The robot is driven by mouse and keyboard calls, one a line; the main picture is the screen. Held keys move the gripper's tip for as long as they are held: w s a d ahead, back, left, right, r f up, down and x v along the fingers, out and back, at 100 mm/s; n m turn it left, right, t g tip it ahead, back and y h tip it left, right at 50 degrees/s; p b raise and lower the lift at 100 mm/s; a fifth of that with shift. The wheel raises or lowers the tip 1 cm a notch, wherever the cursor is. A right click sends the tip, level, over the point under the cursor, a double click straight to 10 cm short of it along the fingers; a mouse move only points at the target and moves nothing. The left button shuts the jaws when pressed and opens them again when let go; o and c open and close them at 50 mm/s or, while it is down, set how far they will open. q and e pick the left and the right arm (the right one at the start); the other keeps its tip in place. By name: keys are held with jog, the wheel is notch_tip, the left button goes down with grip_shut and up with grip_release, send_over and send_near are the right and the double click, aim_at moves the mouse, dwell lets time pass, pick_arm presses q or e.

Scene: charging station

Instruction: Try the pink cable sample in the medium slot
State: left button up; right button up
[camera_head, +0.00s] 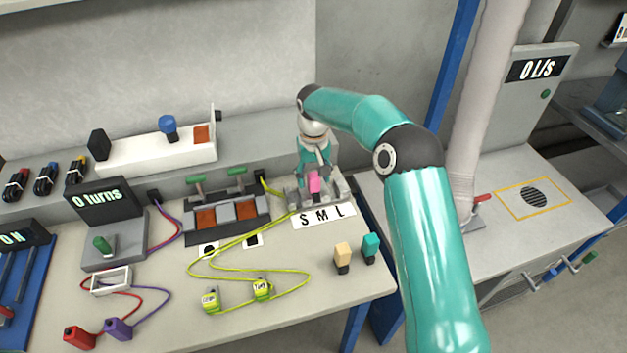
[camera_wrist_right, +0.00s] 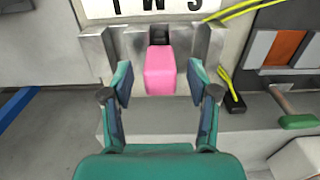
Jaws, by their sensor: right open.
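The pink cable sample (camera_head: 314,185) is at the grey slot block behind the S M L label (camera_head: 324,215). In the right wrist view the pink sample (camera_wrist_right: 160,72) lines up with the middle letter and the middle slot (camera_wrist_right: 159,36); how deep it sits is hard to tell. My right gripper (camera_head: 315,170) reaches down over the block. In the right wrist view my right gripper (camera_wrist_right: 159,85) is open, one finger on each side of the sample, with gaps between. My left gripper is not in view.
A beige sample (camera_head: 342,255) and a teal sample (camera_head: 370,246) stand on the table right of the label. Yellow cables (camera_head: 250,236) lie looped at the table's middle. A device with green levers (camera_head: 228,215) stands left of the slot block.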

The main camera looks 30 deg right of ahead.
notch_tip(320, 180, up, 10)
jog(key=shift+r, duration=0.15)
dwell(0.9)
